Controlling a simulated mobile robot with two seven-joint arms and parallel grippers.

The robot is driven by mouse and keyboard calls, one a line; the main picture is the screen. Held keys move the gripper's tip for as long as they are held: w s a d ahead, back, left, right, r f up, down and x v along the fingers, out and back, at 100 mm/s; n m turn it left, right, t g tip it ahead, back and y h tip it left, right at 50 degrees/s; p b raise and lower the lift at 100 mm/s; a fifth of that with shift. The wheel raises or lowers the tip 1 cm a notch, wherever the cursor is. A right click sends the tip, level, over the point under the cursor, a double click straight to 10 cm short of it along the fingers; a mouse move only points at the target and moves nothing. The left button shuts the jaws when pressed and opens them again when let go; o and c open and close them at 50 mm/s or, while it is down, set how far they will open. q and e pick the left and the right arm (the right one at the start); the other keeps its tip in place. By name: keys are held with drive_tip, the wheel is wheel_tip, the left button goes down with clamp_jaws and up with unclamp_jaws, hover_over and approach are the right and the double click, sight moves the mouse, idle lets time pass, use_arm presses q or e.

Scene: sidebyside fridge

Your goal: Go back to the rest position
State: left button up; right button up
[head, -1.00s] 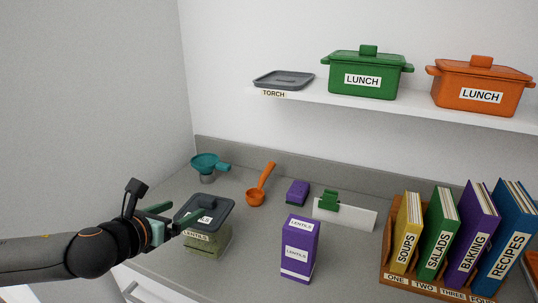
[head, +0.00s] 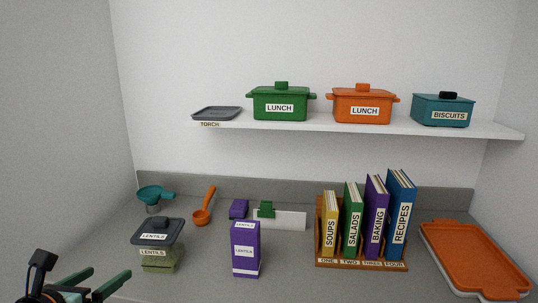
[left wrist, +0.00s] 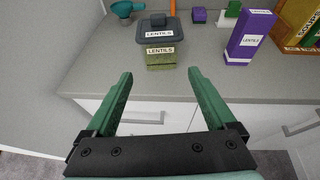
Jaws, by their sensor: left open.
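My left gripper (head: 99,281) is at the lower left of the head view, in front of the counter. In the left wrist view its two green fingers (left wrist: 158,76) are apart with nothing between them. A lidded lentils container (head: 160,258) stands on the counter beyond the fingers, apart from them. Its dark grey lid (head: 157,233) sits on top, and it also shows in the left wrist view (left wrist: 161,60). My right gripper is not in view.
A purple lentils box (head: 246,250), teal funnel (head: 152,194), orange scoop (head: 203,207) and book rack (head: 362,264) stand on the counter. An orange-lidded tray (head: 475,256) lies at right. Labelled pots stand on the shelf (head: 340,124). White drawers (left wrist: 150,113) are below the counter.

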use_arm(q)
drive_tip(key=s+d+f+n+g+h, duration=0.1)
drive_tip(key=s+d+f+n+h, duration=0.1)
drive_tip(key=d+f+n, duration=0.55)
drive_tip(key=s+d+f+n+g+h, duration=0.15)
drive_tip(key=d+f+n, duration=0.25)
drive_tip(key=f+n, duration=0.6)
drive_tip(key=s+d+f+n, duration=0.2)
drive_tip(key=s+f+n, duration=0.5)
drive_tip(key=f+n, duration=0.1)
drive_tip(key=s+d+f+n+g, duration=0.1)
drive_tip(key=s+d+f+n, duration=0.2)
drive_tip(key=s+f+n, duration=0.4)
wheel_tip(320, 180, down, 3)
drive_tip(key=shift+s+d+r+n+y, duration=0.15)
drive_tip(key=shift+d+n+y, duration=0.15)
drive_tip(key=shift+n+y, duration=0.2)
drive_tip(key=shift+g, duration=0.25)
